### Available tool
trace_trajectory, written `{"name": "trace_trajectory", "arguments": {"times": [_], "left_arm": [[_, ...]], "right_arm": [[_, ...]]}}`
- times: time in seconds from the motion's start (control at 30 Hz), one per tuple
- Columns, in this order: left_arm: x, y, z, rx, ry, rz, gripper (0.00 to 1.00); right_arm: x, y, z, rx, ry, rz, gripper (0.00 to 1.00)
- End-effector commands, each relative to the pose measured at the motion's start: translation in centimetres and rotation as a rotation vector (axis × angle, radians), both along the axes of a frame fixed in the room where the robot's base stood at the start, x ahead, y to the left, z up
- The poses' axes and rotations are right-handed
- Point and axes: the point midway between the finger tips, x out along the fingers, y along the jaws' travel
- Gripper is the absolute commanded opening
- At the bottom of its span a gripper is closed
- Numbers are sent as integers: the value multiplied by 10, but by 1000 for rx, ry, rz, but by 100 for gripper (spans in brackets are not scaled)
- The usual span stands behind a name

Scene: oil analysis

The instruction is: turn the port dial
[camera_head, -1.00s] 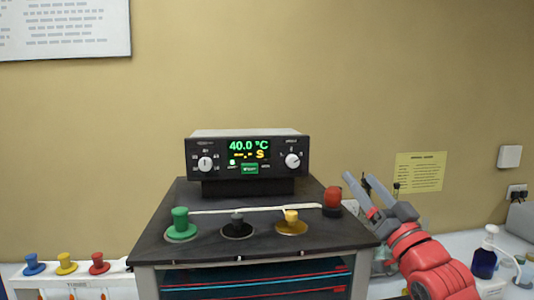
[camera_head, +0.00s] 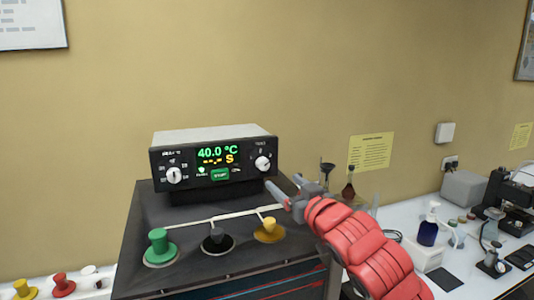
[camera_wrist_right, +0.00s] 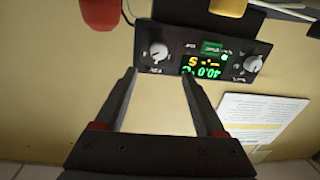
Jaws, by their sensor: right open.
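A black control unit (camera_head: 215,160) with a lit display reading 40.0 °C has two white dials, a left dial (camera_head: 174,175) and a right dial (camera_head: 262,163). Their labels are too small to tell which is the port dial. My right gripper (camera_head: 272,190) is open and empty, in front of and below the right dial. The right wrist view is upside down. There the right dial (camera_wrist_right: 159,51) lies just beyond the gap between my open fingertips (camera_wrist_right: 160,73), and the left dial (camera_wrist_right: 253,63) is off to the side. My left gripper is out of view.
Below the unit, a dark bench top (camera_head: 190,207) carries a green knob (camera_head: 158,245), a black knob (camera_head: 216,238) and a yellow knob (camera_head: 269,229). Glassware and bottles (camera_head: 428,230) stand on the right counter.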

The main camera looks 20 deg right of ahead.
Motion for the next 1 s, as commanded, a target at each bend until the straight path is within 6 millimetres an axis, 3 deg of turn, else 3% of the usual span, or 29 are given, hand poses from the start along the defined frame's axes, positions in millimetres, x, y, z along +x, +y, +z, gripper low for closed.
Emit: {"name": "trace_trajectory", "arguments": {"times": [0.3,0.5,0.7,1.0], "left_arm": [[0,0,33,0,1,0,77],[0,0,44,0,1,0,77],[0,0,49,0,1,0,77],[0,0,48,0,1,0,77]], "right_arm": [[67,8,3,5,4,2,72],[93,11,3,3,-3,2,72],[106,11,0,2,-2,-1,72],[107,11,0,1,-3,-2,72]]}}
